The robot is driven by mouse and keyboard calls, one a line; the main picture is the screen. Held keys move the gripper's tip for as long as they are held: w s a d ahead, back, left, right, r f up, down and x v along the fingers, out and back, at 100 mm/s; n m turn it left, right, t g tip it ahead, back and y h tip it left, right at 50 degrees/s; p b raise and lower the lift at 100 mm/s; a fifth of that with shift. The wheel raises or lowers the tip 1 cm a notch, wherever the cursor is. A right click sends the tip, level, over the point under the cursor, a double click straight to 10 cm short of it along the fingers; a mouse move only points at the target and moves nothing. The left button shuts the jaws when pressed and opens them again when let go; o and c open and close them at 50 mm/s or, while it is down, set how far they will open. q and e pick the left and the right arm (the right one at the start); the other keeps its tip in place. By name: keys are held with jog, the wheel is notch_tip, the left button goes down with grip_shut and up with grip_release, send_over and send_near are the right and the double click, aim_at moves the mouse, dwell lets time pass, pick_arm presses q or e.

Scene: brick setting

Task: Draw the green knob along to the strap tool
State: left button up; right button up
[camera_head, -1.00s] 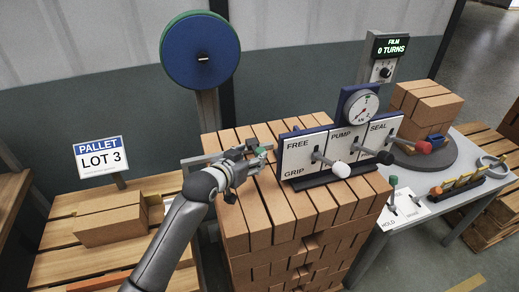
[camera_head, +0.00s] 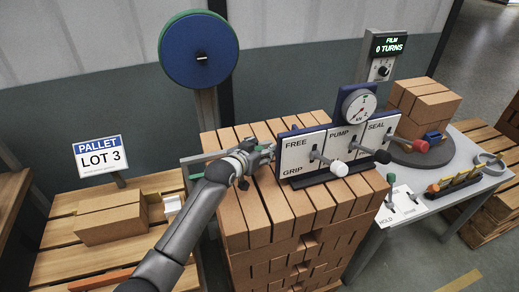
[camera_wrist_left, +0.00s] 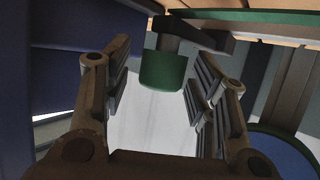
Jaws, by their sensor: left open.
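The green knob (camera_wrist_left: 163,71) shows in the left wrist view, on a dark stem between and beyond my open fingers. I see no contact with either finger. In the head view my left gripper (camera_head: 262,158) is just left of the strap tool, over the brick stack, and largely hides the knob. The strap tool (camera_head: 307,152) stands on the stack, with white FREE/GRIP, PUMP and SEAL panels, a dial gauge (camera_head: 358,105), and white, black and red lever ends. A green strap (camera_head: 208,155) runs along a grey bar behind my wrist. My right gripper is out of view.
The brick stack (camera_head: 262,222) fills the middle. A blue-green reel (camera_head: 185,62) stands behind. A pallet with bricks (camera_head: 110,220) lies at left.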

pick_arm(q)
jog(key=shift+c, duration=0.2)
grip_shut()
jog(key=d, duration=0.2)
jog(key=w+d+b, duration=0.1)
jog(key=d, duration=0.1)
jog(key=shift+w+d+b, duration=0.1)
jog(key=shift+w+b, duration=0.1)
jog(key=shift+b, duration=0.1)
jog(key=shift+r, duration=0.1)
jog(key=shift+c, duration=1.8)
grip_release()
jog(key=o, duration=0.4)
jog(key=shift+d, duration=0.15)
